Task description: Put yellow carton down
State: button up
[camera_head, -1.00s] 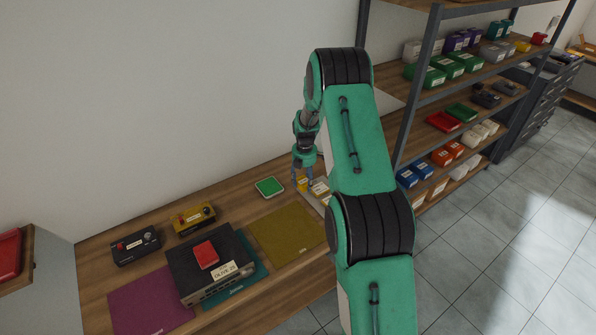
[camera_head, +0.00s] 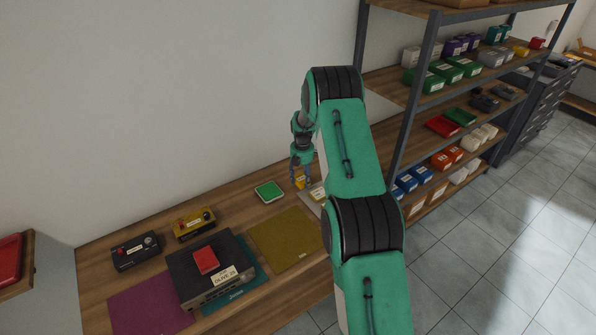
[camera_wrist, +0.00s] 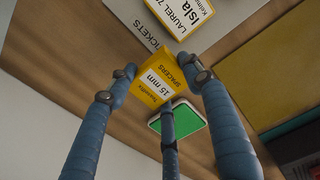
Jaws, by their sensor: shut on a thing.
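The yellow carton (camera_wrist: 157,82) has a white label reading "15 mm" and "SPACERS". In the wrist view it sits between the blue fingers of my gripper (camera_wrist: 165,92), which is shut on it. In the head view the carton (camera_head: 300,182) shows small under my gripper (camera_head: 301,176), over the far right part of the wooden bench (camera_head: 225,210). I cannot tell whether its underside touches the bench.
A shelf rack (camera_head: 425,100) rises at right.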

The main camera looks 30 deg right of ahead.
jog(key=shift+w+d+f+p, duration=0.2)
jog(key=shift+w+d, duration=0.5)
jog(key=shift+w, duration=0.8)
jog(key=shift+w+d+f+p, duration=0.1)
jog(key=shift+w+d+p, duration=0.15)
jog(key=shift+w+d, duration=0.9)
jog(key=shift+w+d+f+p, duration=0.15)
jog(key=shift+w+d+p, duration=0.15)
jog(key=shift+w, duration=1.55)
jog(key=shift+w, duration=0.2)
jog(key=shift+w+d+f+p, duration=0.1)
jog(key=shift+f+p, duration=0.4)
jog(key=shift+f, duration=1.3)
jog(key=shift+f, duration=0.15)
jog(key=o, duration=1.1)
jog(key=shift+o, duration=0.2)
jog(key=shift+r, duration=0.2)
notch_tip(320, 180, up, 12)
jog(key=b, duration=0.1)
jog(key=shift+b, duration=0.35)
